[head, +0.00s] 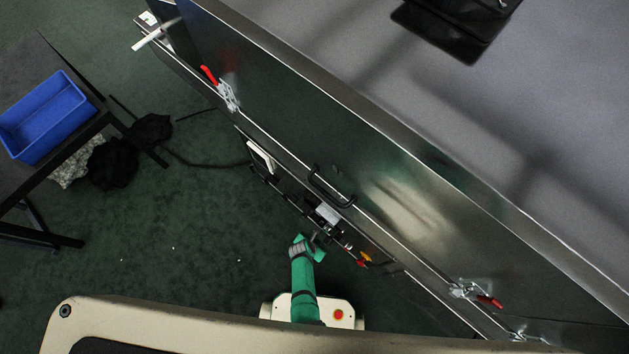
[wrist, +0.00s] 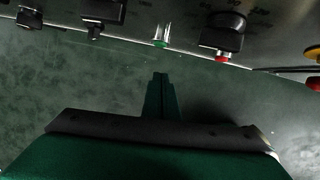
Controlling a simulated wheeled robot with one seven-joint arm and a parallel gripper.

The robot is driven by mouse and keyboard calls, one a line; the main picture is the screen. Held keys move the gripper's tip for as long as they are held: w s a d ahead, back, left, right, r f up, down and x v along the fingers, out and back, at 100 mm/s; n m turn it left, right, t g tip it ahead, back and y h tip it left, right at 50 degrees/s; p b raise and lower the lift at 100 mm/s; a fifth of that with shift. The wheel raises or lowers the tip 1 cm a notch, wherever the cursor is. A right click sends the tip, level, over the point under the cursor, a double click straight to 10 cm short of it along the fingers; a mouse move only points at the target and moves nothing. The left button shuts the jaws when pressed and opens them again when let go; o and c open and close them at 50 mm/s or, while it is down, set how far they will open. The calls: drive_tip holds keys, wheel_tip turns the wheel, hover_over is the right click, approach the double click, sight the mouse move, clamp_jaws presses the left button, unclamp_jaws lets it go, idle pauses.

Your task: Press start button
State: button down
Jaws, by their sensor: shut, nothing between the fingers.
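A control panel (head: 330,217) runs along the lower side of the metal machine in the head view. In the wrist view, a small green button (wrist: 161,43) with pale upright pieces sits at the panel's edge, near the top middle; no label on it is legible. My gripper (head: 316,238) is beside the panel in the head view. In the wrist view, my gripper's fingers (wrist: 160,78) are shut and empty, pointing up toward the green button, with a visible gap between them and it.
In the wrist view, a black switch with a red part (wrist: 222,38) is right of the green button, and black knobs (wrist: 103,12) are left. A yellow control (wrist: 313,53) is far right. In the head view, a handle (head: 330,190) juts out above the panel; a blue bin (head: 45,115) is left.

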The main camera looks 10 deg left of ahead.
drive_tip(key=v, duration=0.5)
drive_tip(key=shift+s+r, duration=0.3)
drive_tip(key=shift+s, duration=0.05)
idle(0.4)
idle(0.3)
